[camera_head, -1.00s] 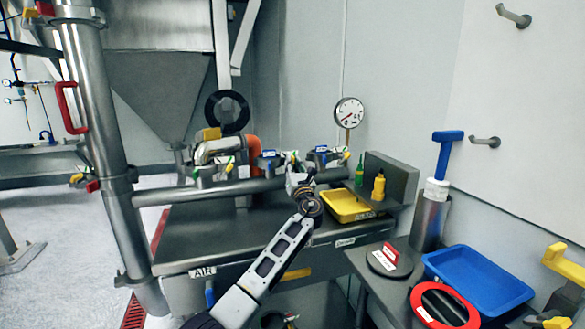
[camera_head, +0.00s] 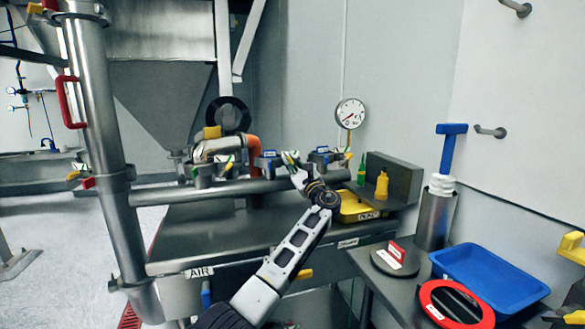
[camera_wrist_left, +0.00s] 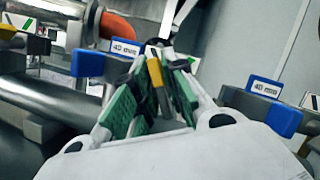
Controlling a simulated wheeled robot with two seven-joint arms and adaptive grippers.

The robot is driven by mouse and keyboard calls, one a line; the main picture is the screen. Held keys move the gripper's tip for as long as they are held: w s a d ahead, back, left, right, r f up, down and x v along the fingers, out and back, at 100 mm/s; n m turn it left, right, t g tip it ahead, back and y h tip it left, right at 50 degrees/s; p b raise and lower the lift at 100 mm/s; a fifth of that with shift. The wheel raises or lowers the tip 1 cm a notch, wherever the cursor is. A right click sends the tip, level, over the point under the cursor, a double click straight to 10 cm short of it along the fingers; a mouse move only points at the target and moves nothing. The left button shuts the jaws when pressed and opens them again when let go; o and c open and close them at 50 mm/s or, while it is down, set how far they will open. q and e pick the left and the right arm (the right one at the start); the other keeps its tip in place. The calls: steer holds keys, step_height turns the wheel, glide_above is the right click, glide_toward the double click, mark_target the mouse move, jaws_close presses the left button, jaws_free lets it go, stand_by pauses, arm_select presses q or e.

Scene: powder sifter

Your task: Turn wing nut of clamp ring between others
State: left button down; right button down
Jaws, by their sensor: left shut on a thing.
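My left gripper (camera_head: 292,160) is at the horizontal steel pipe, between two blue-tagged clamp blocks. In the left wrist view its green finger pads (camera_wrist_left: 150,95) are shut on a narrow yellow and grey piece (camera_wrist_left: 158,82), apparently the wing nut of the middle clamp ring. That ring is mostly hidden by the gripper. The left blue clamp (camera_head: 267,160) and right blue clamp (camera_head: 322,156) flank the gripper. They also show in the left wrist view, the left one (camera_wrist_left: 88,65) and the right one (camera_wrist_left: 262,115), with printed white labels.
A pressure gauge (camera_head: 350,113) stands behind the pipe. An orange elbow (camera_head: 252,150) is left of the clamps. A yellow tray (camera_head: 357,208), green and yellow bottles (camera_head: 381,186) and a grey block (camera_head: 398,180) are to the right. A blue tray (camera_head: 500,268) lies at the lower right.

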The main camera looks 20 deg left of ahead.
arm_select(q)
steer(key=shift+f+n+g+y, duration=0.1)
steer(key=shift+n+g+y, duration=0.35)
steer(key=shift+n, duration=1.05)
steer(key=shift+g, duration=0.35)
steer(key=c, duration=1.6)
jaws_free()
steer(key=shift+s+d, duration=0.1)
steer(key=v, duration=1.1)
steer(key=shift+s+d, duration=0.25)
steer(key=shift+f+n, duration=0.1)
steer(key=shift+n, duration=0.4)
